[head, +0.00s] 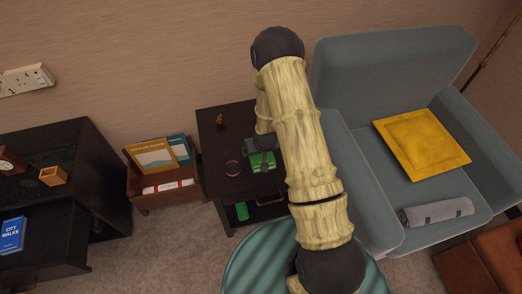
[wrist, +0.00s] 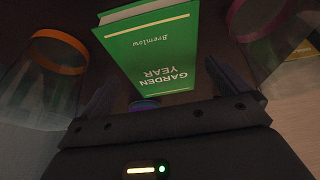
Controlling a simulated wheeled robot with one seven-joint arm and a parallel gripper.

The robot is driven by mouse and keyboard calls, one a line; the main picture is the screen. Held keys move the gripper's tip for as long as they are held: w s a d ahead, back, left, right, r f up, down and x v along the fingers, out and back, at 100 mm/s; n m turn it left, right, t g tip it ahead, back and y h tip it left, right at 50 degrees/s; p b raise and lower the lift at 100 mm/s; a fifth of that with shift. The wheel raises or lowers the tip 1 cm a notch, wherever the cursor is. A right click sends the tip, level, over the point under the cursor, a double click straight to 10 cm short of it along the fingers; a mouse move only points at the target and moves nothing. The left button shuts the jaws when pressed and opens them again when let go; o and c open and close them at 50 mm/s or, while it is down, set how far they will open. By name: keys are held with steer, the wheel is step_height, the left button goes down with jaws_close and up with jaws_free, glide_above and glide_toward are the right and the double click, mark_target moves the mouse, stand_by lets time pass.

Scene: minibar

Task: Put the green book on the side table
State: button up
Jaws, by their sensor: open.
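The green book (head: 265,163) appears to lie flat on the dark side table (head: 209,145), partly hidden by my gripper in the head view. In the wrist view the book (wrist: 150,48) shows its cover, "Garden Year", and one pale page edge. My gripper (head: 262,146) is just over the book. In the wrist view my gripper (wrist: 163,88) has its dark fingers apart, with the book's lower end between or just beyond them. Whether a finger touches the book I cannot tell.
A magenta-rimmed glass (wrist: 255,35) and an orange-rimmed glass (wrist: 50,65) flank the book. A small brown object (head: 219,119) stands at the table's back. A green item (head: 242,211) is on the lower level. A magazine rack (head: 140,195) is left, a blue-grey armchair (head: 365,165) right.

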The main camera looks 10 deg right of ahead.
steer(key=v, duration=1)
steer(key=shift+s+p, duration=0.2)
steer(key=shift+p, duration=0.25)
steer(key=shift+r, duration=0.15)
steer(key=s+r+g, duration=0.1)
steer(key=s+r, duration=1.4)
steer(key=r, duration=0.4)
steer(key=shift+r+g, duration=0.25)
steer(key=shift+g, duration=0.15)
